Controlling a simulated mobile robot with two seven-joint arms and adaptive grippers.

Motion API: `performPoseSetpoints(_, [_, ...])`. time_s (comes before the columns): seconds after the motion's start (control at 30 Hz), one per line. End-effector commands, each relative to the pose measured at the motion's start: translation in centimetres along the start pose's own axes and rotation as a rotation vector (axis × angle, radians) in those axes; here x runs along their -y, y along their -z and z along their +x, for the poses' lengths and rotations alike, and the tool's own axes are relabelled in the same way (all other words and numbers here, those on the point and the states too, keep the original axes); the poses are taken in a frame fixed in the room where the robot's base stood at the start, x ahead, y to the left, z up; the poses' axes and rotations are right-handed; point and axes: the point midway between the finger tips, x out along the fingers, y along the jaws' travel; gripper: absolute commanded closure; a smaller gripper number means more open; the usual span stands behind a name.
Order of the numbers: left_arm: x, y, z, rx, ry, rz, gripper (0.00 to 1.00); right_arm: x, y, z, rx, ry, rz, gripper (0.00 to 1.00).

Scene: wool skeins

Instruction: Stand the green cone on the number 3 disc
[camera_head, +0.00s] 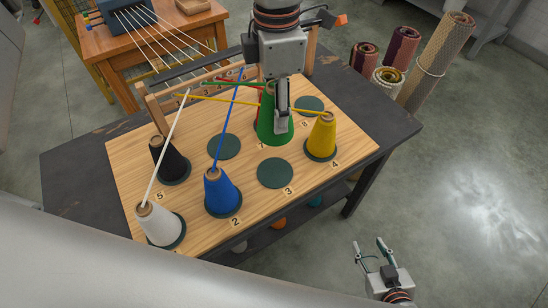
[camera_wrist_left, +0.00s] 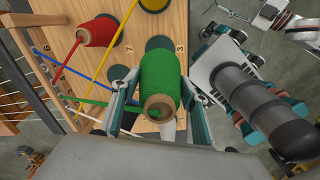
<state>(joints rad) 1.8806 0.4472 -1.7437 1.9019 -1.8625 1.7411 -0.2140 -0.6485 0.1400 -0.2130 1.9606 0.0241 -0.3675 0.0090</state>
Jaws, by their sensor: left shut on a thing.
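The green cone (camera_head: 268,125) is between the fingers of my left gripper (camera_head: 282,104), upright over the middle of the board. It appears lifted, with no disc visible directly under its base. In the left wrist view the green cone (camera_wrist_left: 160,78) shows its brown tube end, with a finger on each side of it. The number 3 disc (camera_head: 275,173) is dark green, flat and bare, in front of the cone; part of it shows in the wrist view (camera_wrist_left: 160,43). My right gripper (camera_head: 369,248) is open and empty, off the board at the lower right.
The yellow cone (camera_head: 322,137) and blue cone (camera_head: 221,194) flank disc 3. Black (camera_head: 170,160) and white (camera_head: 160,225) cones stand left. A red cone (camera_wrist_left: 97,32) is mostly hidden in the head view. Threads run to the rear wooden rail (camera_head: 170,98). Two other discs are bare.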

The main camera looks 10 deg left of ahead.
Motion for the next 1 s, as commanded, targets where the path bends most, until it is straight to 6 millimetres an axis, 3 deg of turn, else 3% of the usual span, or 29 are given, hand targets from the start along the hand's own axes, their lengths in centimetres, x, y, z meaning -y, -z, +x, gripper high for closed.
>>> performPoseSetpoints(0.2, [0.1, 0.1, 5.5, -0.002, 0.004, 0.001, 0.82, -0.1, 0.3, -0.1, -0.002, -0.001, 0.0, 0.6])
performPoseSetpoints(0.4, [0.1, 0.0, 9.5, -0.001, 0.003, 0.0, 0.82, -0.1, 0.6, -0.2, -0.004, -0.002, 0.0, 0.6])
performPoseSetpoints(0.67, [0.1, 0.0, 11.4, 0.0, 0.001, 0.0, 0.82, -0.2, 0.7, -0.3, -0.004, -0.002, 0.0, 0.6])
performPoseSetpoints(1.0, [0.1, 0.0, 15.3, 0.0, 0.001, 0.0, 0.82, -0.2, 0.9, -0.4, -0.005, -0.002, 0.0, 0.6])
